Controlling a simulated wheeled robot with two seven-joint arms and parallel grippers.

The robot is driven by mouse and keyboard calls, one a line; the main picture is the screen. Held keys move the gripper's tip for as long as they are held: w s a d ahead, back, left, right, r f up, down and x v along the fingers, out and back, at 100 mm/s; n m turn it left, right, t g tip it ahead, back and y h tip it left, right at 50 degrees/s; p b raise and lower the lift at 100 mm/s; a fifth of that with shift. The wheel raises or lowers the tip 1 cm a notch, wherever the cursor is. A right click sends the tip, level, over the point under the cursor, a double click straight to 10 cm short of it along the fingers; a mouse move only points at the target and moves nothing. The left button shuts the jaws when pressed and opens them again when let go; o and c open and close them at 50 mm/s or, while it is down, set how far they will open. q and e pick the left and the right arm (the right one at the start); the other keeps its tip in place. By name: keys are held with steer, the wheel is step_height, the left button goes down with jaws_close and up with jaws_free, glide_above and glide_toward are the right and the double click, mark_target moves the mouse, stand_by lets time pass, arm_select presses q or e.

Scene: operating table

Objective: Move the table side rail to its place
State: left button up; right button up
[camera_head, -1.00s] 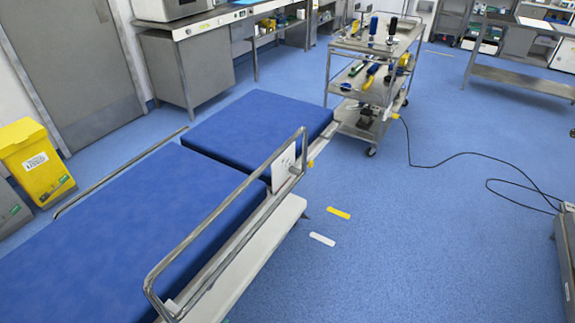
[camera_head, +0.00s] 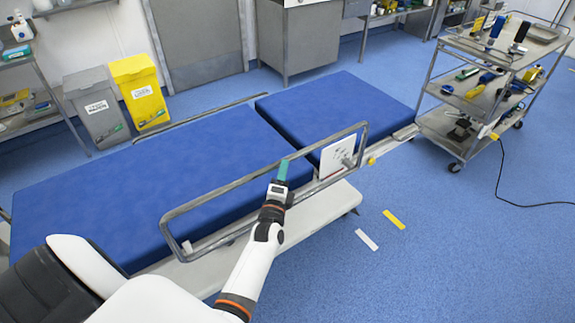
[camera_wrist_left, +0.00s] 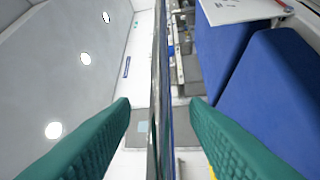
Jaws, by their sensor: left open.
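The table side rail (camera_head: 215,192) is a metal loop standing upright along the near long side of the blue-padded operating table (camera_head: 180,165). A white plate (camera_head: 337,156) is at its right end. My left gripper (camera_head: 281,172) is at the middle of the rail's top bar. In the left wrist view, the rail (camera_wrist_left: 157,60) runs between the open teal fingers of my left gripper (camera_wrist_left: 160,103), with gaps on both sides. My right gripper is not in view.
A steel trolley (camera_head: 440,125) with tools stands beyond the table's right end, with a cable on the floor. Grey (camera_head: 97,108) and yellow (camera_head: 140,92) bins stand behind the table. A second, low rail (camera_head: 200,115) lies along the far side.

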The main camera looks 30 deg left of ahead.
arm_select(q)
steer(key=b+x, duration=0.1)
steer(key=x, duration=0.3)
steer(key=shift+f+b, duration=0.2)
steer(key=shift+b, duration=0.1)
steer(key=shift+w+a+r, duration=0.1)
steer(key=shift+w+r, duration=0.1)
steer(key=shift+w, duration=0.2)
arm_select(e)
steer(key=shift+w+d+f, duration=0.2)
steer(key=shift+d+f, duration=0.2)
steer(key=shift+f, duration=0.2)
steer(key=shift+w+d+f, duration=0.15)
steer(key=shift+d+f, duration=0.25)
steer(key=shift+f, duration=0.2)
arm_select(q)
steer(key=c, duration=0.9)
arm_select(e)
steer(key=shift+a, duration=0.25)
